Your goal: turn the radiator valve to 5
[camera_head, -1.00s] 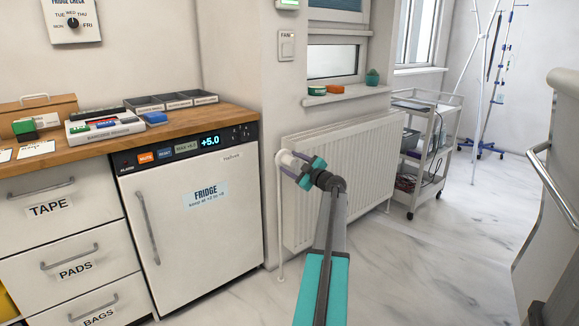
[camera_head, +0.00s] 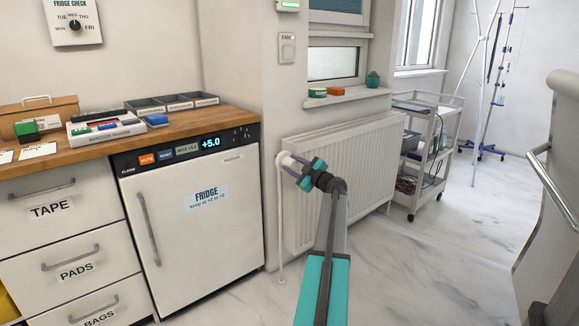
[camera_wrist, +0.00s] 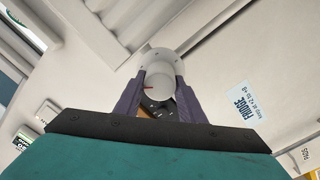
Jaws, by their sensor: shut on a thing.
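The white radiator (camera_head: 345,175) stands against the wall under the window. Its round white valve knob (camera_wrist: 160,80) is at the radiator's left end and also shows as a pale end in the head view (camera_head: 284,160). My gripper (camera_wrist: 160,95) is shut on the valve, with one purple finger on each side of it. In the head view my gripper (camera_head: 297,171) reaches the valve from the right. A small red mark shows on the knob's left side in the wrist view. The valve's numbers cannot be read.
The white fridge (camera_head: 190,225) stands close to the left of the valve. A counter with drawers (camera_head: 60,215) is further left. A white trolley (camera_head: 440,140) stands right of the radiator. The marble floor (camera_head: 420,270) in front of the radiator is clear.

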